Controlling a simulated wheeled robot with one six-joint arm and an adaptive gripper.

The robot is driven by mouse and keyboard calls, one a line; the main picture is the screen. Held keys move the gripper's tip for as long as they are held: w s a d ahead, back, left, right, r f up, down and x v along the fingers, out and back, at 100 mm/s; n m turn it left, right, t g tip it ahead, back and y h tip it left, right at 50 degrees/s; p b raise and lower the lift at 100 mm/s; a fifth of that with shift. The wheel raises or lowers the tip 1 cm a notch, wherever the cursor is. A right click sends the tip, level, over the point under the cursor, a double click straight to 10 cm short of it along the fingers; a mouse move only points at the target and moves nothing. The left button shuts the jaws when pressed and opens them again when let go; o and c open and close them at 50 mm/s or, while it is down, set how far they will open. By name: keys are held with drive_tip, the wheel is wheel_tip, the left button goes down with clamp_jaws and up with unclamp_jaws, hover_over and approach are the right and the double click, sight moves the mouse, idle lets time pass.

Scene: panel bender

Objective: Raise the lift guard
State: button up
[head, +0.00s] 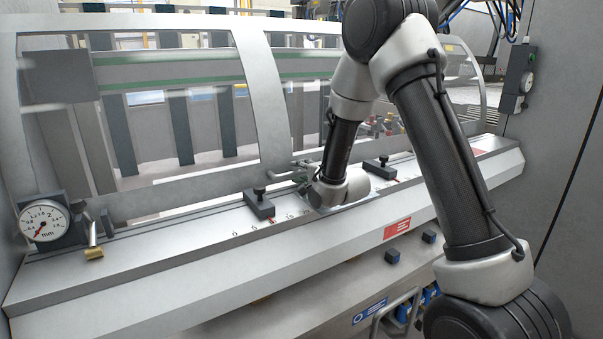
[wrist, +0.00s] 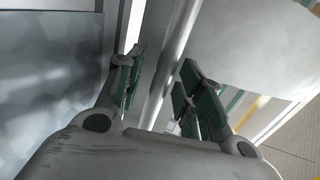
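The lift guard (head: 262,95) is a curved, grey-framed cover with clear panes, standing along the back of the machine's bed in the head view. It looks lowered, its bottom rail close to the bed. My gripper (head: 297,173) is low in front of the rail, near the guard's middle, partly hidden by my wrist. In the wrist view my gripper (wrist: 158,85) has its two green-padded fingers apart. A round silver bar (wrist: 171,65), apparently the guard's handle, runs between them. A gap shows on both sides of the bar, and I cannot tell whether either finger touches it.
A dial gauge (head: 44,221) and a small brass-ended lever (head: 93,246) are at the bed's left end. Black-knobbed clamps (head: 259,203) (head: 381,168) stand on the bed (head: 170,253) beside my wrist. A grey wall (head: 562,120) with a switch box (head: 519,78) closes the right side.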

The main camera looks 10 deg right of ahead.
clamp_jaws()
wheel_tip(320, 180, up, 34)
idle(0.5)
unclamp_jaws()
drive_tip(key=shift+s, duration=0.1)
drive_tip(key=v, duration=1.1)
drive_tip(key=shift+s, duration=0.4)
drive_tip(key=shift+d, duration=0.15)
